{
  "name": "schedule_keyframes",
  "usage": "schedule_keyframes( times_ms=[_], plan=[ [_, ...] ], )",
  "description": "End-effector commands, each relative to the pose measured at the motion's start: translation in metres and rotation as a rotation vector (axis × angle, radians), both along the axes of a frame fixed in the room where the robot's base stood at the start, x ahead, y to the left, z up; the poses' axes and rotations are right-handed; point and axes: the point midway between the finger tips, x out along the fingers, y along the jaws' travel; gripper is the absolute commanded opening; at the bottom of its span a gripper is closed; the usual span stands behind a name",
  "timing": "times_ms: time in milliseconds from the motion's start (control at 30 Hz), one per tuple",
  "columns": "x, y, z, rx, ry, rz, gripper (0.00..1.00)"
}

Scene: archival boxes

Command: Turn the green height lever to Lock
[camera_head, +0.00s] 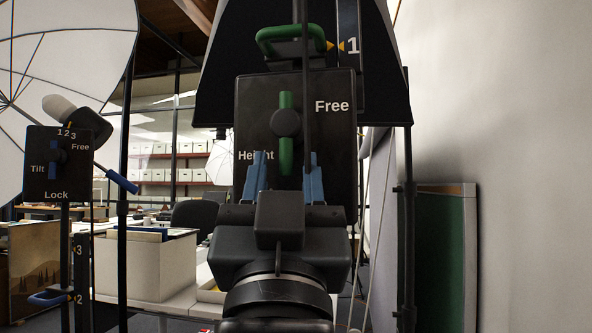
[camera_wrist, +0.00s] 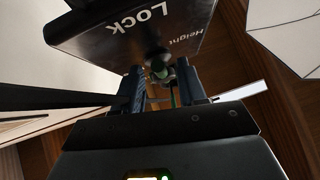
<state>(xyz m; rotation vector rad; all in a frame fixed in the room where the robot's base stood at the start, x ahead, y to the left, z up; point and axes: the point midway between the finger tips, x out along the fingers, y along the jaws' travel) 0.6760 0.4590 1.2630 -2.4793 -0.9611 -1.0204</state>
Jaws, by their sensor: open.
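The black height panel (camera_head: 255,110) stands ahead of me, with "Height" on its left and "Free" at upper right. The green height lever (camera_head: 286,101) is upright on it, crossing a round dark hub (camera_head: 286,123). "Lock" is hidden in the head view but shows on the panel (camera_wrist: 185,22) in the wrist view. My gripper (camera_head: 285,168) is open, its two blue fingers on either side of the lever's lower end. In the wrist view, the lever's green end (camera_wrist: 160,70) shows just beyond and between the fingertips (camera_wrist: 159,82). I cannot tell whether they touch it.
A thin dark rod (camera_head: 306,90) runs down in front of the panel. A Tilt panel (camera_head: 58,163) with a blue lever (camera_head: 122,181) stands at left. A green handle (camera_head: 290,38) is above. A box (camera_head: 148,268) is lower left; a wall (camera_head: 500,110) is right.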

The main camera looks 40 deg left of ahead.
Motion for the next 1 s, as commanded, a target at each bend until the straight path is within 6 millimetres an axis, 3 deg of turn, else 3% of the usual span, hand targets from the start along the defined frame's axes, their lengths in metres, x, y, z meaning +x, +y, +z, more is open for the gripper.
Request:
schedule_keyframes(
  times_ms=[200,400,1000],
  plan=[
    [-0.020,-0.017,-0.029,-0.002,0.000,0.001,0.41],
    [-0.032,-0.028,-0.045,-0.001,0.000,0.001,0.41],
    [-0.035,-0.031,-0.047,0.001,-0.001,0.000,0.41]
  ],
)
